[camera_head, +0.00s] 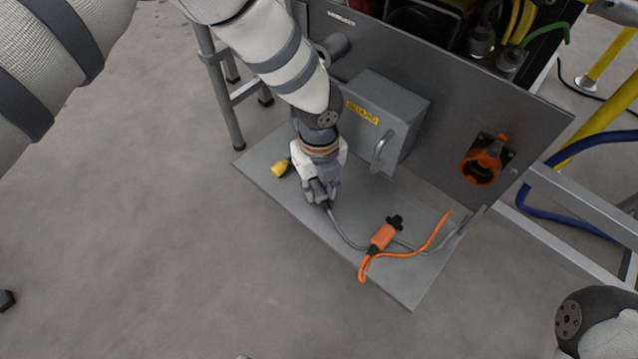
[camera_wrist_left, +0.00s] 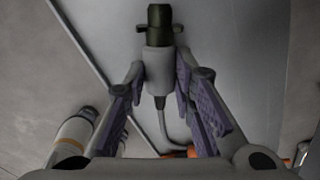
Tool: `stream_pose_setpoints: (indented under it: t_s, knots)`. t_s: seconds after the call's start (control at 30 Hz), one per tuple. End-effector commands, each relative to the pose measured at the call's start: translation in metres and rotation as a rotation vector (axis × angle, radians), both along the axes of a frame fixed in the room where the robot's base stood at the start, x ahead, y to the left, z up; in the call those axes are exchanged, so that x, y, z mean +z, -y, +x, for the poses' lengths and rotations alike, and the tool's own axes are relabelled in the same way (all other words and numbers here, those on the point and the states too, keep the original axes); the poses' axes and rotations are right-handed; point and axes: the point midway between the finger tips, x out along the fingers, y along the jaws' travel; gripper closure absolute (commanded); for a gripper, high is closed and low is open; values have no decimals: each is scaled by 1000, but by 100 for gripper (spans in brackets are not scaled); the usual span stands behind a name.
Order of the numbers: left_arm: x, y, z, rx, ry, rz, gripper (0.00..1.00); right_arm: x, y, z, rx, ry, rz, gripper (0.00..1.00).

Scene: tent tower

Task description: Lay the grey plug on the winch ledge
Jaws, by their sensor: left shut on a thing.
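The grey plug (camera_wrist_left: 159,62) has a grey body and a dark metal end with side pins. My left gripper (camera_head: 320,191) is shut on its body, between purple-padded fingers in the left wrist view (camera_wrist_left: 159,84). The gripper points down over the grey winch ledge (camera_head: 418,284), near its front left edge. In the head view the fingers hide most of the plug, and its grey cable (camera_head: 345,238) runs right along the ledge. I cannot tell whether the plug touches the ledge. My right gripper is out of view.
An orange plug (camera_head: 383,237) with an orange cord lies on the ledge's right half, by the grey cable. A yellow piece (camera_head: 280,168) lies left of my gripper. A grey guard box (camera_head: 385,112) with a handle and an orange socket (camera_head: 481,168) are on the panel behind.

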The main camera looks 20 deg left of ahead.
Motion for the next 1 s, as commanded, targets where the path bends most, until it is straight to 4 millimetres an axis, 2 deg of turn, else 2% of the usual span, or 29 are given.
stream_pose_setpoints:
  t_s: [0.33,0.37,0.4,0.47,0.8,0.87,1.0]
  knots:
    - [-4,0,0,0,0,0,100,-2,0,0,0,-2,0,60]
    - [-5,0,0,0,0,0,74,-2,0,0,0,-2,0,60]
    - [-4,0,0,0,0,0,65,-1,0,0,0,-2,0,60]
    - [-4,0,0,0,0,0,53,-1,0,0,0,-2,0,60]
    - [0,0,0,0,1,-1,53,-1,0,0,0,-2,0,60]
    - [10,0,1,1,4,-1,53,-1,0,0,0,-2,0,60]
    - [48,0,1,0,5,-2,53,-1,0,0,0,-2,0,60]
